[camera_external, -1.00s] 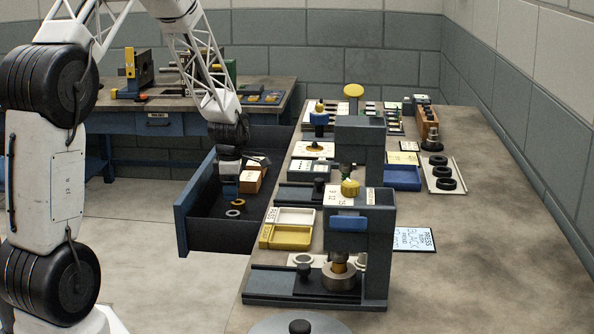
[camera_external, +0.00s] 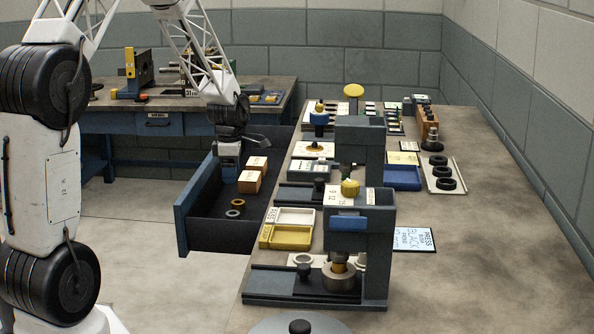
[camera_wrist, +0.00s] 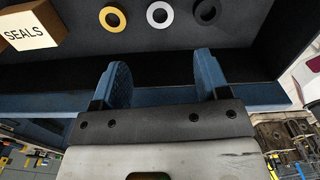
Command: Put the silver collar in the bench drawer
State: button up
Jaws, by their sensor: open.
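A silver ring that looks like the silver collar (camera_wrist: 160,14) lies flat inside the open bench drawer (camera_external: 222,238), between a yellow ring (camera_wrist: 113,19) and a dark ring (camera_wrist: 207,12) in the wrist view. In the external view the rings are small and hard to tell apart by colour. My gripper (camera_external: 228,178) is over the drawer's far left part, beyond the rings. In the wrist view its two fingers (camera_wrist: 161,66) are spread with nothing between them, and the rings lie apart from them.
Two cardboard boxes (camera_external: 250,182) stand in the drawer; one reads SEALS in the wrist view. The bench (camera_external: 470,250) on the right carries presses (camera_external: 360,220), a yellow tray (camera_external: 286,236), a blue tray (camera_external: 402,178) and dark rings. Another bench stands behind.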

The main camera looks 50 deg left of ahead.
dwell(0.4)
jog(key=s+d+r+m+t, duration=0.1)
jog(key=s+d+r+m, duration=0.45)
jog(key=d+r, duration=0.45)
jog(key=s+d+r+m, duration=0.4)
jog(key=d+r+m, duration=0.3)
jog(key=d+r, duration=0.35)
jog(key=s+d+r+m, duration=0.4)
jog(key=s+d+m, duration=0.3)
jog(key=s, duration=0.4)
jog(key=s+d+r+m+t, duration=0.1)
jog(key=s+d+r+m, duration=0.2)
jog(key=s+d+m, duration=0.5)
jog(key=s+m, duration=0.1)
jog(key=s, duration=0.3)
jog(key=shift+s+r+t, duration=0.2)
jog(key=shift+r+t, duration=0.1)
jog(key=shift+r, duration=0.05)
